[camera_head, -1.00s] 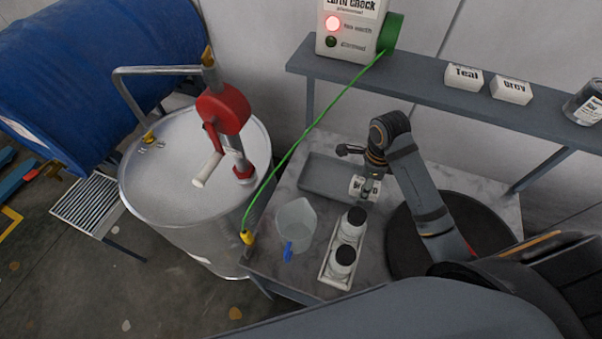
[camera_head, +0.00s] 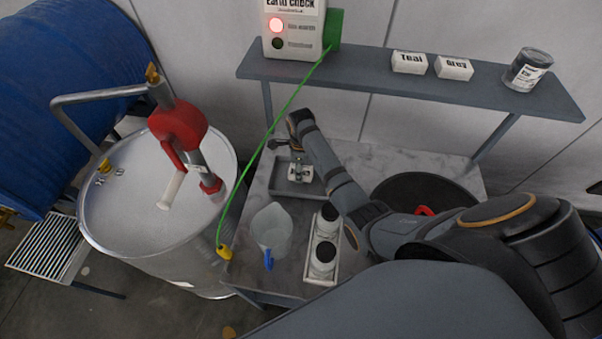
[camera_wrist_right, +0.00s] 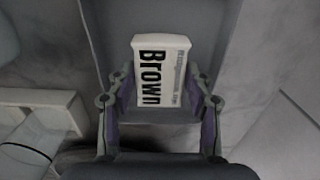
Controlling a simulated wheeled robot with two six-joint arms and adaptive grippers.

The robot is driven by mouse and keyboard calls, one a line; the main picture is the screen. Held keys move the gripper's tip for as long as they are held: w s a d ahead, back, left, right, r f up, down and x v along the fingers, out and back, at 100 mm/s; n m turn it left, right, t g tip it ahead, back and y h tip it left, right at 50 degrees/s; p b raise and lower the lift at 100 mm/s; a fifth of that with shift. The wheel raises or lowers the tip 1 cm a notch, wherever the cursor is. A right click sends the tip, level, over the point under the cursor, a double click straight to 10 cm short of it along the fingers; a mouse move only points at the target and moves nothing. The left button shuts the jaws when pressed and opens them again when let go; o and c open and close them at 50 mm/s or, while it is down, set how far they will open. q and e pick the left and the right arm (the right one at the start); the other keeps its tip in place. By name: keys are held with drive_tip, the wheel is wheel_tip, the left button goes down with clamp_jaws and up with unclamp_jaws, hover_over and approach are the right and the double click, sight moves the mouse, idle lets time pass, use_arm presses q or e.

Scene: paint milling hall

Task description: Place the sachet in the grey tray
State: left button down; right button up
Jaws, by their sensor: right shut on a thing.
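The sachet (camera_wrist_right: 160,72) is a white packet labelled "Brown"; in the head view it (camera_head: 299,174) is small and partly hidden by my gripper. My right gripper (camera_wrist_right: 160,100) is shut on its near end, one finger at each side. It also shows in the head view (camera_head: 298,168), over the grey tray. The grey tray (camera_head: 284,188) lies on the marbled table, and its side wall shows in the wrist view (camera_wrist_right: 224,70). The sachet is within the tray's outline; I cannot tell whether it touches the floor. My left gripper is out of view.
A shelf (camera_head: 400,82) is behind; a metal drum (camera_head: 150,200) stands left.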

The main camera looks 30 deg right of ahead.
drive_tip(key=shift+f, duration=1.25)
drive_tip(key=shift+s, duration=0.1)
drive_tip(key=shift+f, duration=0.1)
drive_tip(key=o, duration=1.2)
wheel_tip(320, 180, up, 8)
drive_tip(key=shift+f+b, duration=0.1)
drive_tip(key=shift+b, duration=0.5)
